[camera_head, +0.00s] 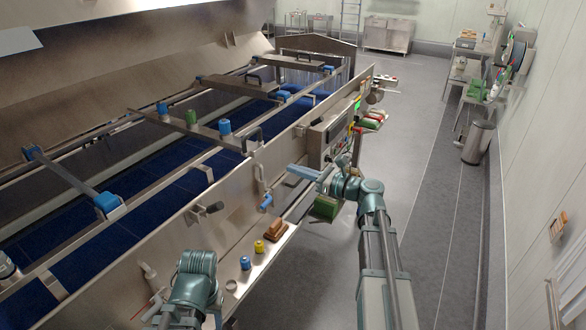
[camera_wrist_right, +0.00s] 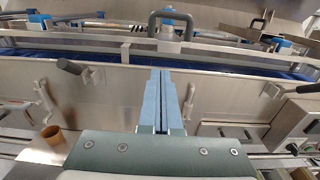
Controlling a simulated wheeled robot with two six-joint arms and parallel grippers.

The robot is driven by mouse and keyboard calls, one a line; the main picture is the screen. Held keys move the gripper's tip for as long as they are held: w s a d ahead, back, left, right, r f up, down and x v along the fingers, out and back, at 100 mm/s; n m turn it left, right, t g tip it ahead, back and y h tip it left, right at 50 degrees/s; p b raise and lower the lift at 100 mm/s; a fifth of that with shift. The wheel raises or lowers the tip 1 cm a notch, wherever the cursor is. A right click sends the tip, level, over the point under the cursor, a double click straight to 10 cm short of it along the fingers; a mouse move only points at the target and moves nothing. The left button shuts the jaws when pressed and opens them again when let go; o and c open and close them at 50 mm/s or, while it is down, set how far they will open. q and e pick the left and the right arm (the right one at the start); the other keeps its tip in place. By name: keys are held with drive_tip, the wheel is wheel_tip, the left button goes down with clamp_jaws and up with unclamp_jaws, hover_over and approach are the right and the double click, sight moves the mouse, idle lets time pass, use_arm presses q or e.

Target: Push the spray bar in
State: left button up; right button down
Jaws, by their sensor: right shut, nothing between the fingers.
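Several crossbars lie over the blue belt. The likely spray bar (camera_head: 182,126) is a flat metal one with blue and green caps and an arched handle (camera_head: 252,138) at its near end; I cannot be sure which bar the task means. In the right wrist view an arched grey handle (camera_wrist_right: 154,24) stands beyond the fingertips, above the wall's top edge. My right gripper (camera_head: 291,169) is shut and empty, outside the machine's side wall and apart from the handle. Its two blue fingers (camera_wrist_right: 158,72) lie together in the wrist view. My left arm shows at the bottom, its gripper out of view.
A green block (camera_head: 325,208) lies beneath my right wrist. The floor aisle (camera_head: 430,170) right is clear.

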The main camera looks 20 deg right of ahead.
approach(231, 149)
drive_tip(key=v, duration=0.2)
drive_tip(key=shift+d, duration=0.4)
drive_tip(key=x, duration=1.3)
drive_tip(key=shift+w, duration=0.2)
use_arm(q)
drive_tip(key=shift+s+d, duration=0.1)
drive_tip(key=shift+d, duration=0.05)
use_arm(e)
drive_tip(key=shift+a+r, duration=0.1)
drive_tip(key=shift+s, duration=0.2)
drive_tip(key=v, duration=0.7)
drive_tip(key=shift+s+d, duration=0.1)
drive_tip(key=shift+d, duration=0.3)
use_arm(q)
drive_tip(key=shift+s+d, duration=0.1)
drive_tip(key=shift+d, duration=0.7)
use_arm(e)
drive_tip(key=v, duration=0.6)
drive_tip(key=shift+s, duration=0.15)
